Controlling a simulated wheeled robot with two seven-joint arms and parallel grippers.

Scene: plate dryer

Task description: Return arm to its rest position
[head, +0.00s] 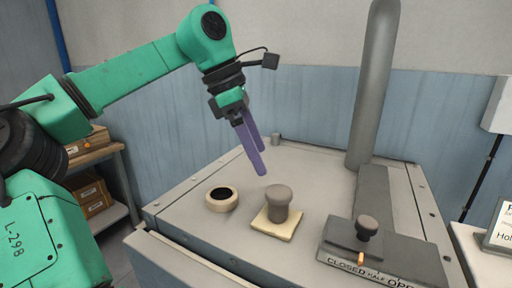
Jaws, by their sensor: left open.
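My left gripper (255,150) has two long purple fingers. It points down and is open and empty in the head view, above the back left part of the machine's grey top (183,193). Its arm is green and comes in from the left. A round ring-like piece with a dark centre (221,199) lies on the top, below and left of the fingers. A grey-brown knob (278,203) on a pale square base (275,222) stands below and right of them. The fingers appear apart from both. My right gripper is not in view.
A thick grey pipe (373,90) rises from the back of the top. At the front right is a lever with a dark knob (367,226) on a plate marked CLOSED, HALF, OPEN (383,264). A shelf with boxes (95,195) stands at left. A sign (498,225) is at right.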

